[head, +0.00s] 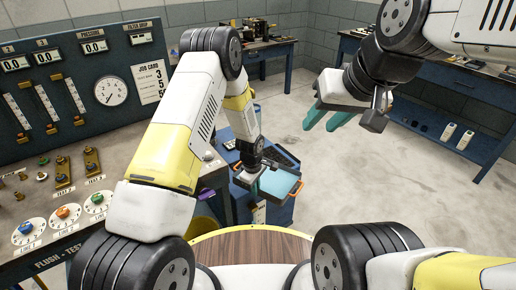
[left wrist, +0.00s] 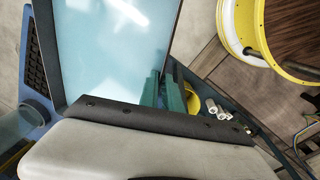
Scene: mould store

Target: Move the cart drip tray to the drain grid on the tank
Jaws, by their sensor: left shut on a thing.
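The drip tray (head: 283,187) is a shallow tray with a pale blue inside, at the dark blue cart (head: 284,214) in the middle of the head view. Its pale blue floor (left wrist: 110,45) also fills the upper left of the left wrist view. My left gripper (head: 254,185) reaches down to the tray's near left side and is shut on its edge; its green fingers (left wrist: 164,90) show at the tray's dark rim. I cannot tell whether the tray touches the cart. My right gripper (head: 327,117) is open and empty, raised over the floor. I cannot make out the tank's drain grid.
A test panel (head: 80,85) with gauges and a bench with knobs (head: 62,212) stand at the left, close to my left arm. A blue table (head: 267,48) with equipment is at the back. A blue workbench (head: 440,125) stands at the right. The floor (head: 370,185) between is clear.

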